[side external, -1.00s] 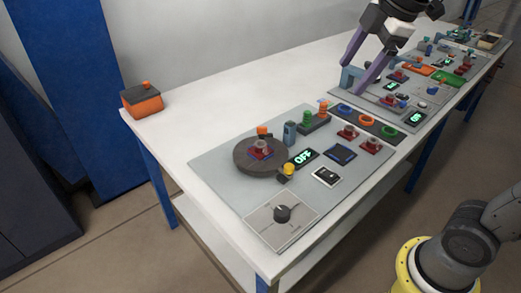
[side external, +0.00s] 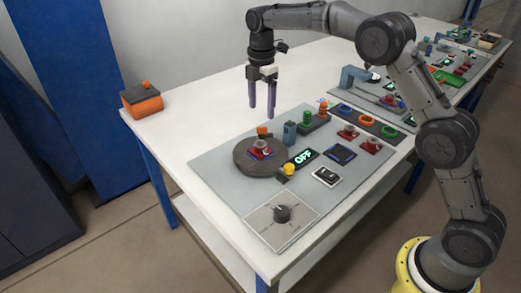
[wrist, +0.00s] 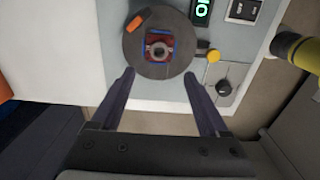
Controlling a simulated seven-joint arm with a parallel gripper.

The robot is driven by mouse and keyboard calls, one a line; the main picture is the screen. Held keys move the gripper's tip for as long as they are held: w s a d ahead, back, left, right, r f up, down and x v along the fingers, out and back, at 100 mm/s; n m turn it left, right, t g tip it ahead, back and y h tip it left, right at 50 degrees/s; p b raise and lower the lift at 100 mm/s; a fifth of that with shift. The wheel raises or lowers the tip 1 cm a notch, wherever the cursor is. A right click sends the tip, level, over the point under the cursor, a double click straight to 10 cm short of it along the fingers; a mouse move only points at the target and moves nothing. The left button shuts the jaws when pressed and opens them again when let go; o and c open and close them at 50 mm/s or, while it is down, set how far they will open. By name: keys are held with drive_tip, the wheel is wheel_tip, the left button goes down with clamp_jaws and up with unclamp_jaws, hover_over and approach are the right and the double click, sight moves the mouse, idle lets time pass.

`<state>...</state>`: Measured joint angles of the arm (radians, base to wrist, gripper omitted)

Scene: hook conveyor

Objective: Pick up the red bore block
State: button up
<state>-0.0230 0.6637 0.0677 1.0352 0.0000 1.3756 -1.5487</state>
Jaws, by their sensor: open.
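A red bore block (side external: 260,149) with a grey ring on top sits on the dark round disc (side external: 244,167) at the panel's left. In the wrist view the red bore block (wrist: 158,47) rests within a blue outline on the disc (wrist: 135,58). Similar red blocks (side external: 348,132) (side external: 370,146) stand at the panel's right. My gripper (side external: 262,110) is open and empty, fingers pointing down, above the table behind the disc. In the wrist view, the block lies beyond and between my fingertips (wrist: 160,75), apart from them.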

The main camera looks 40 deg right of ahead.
sight(260, 141)
wheel_tip(260, 141, down, 13)
drive_tip(key=shift+a, duration=0.1)
idle(0.5)
clamp_jaws()
drive_tip(key=shift+w+r, duration=0.1)
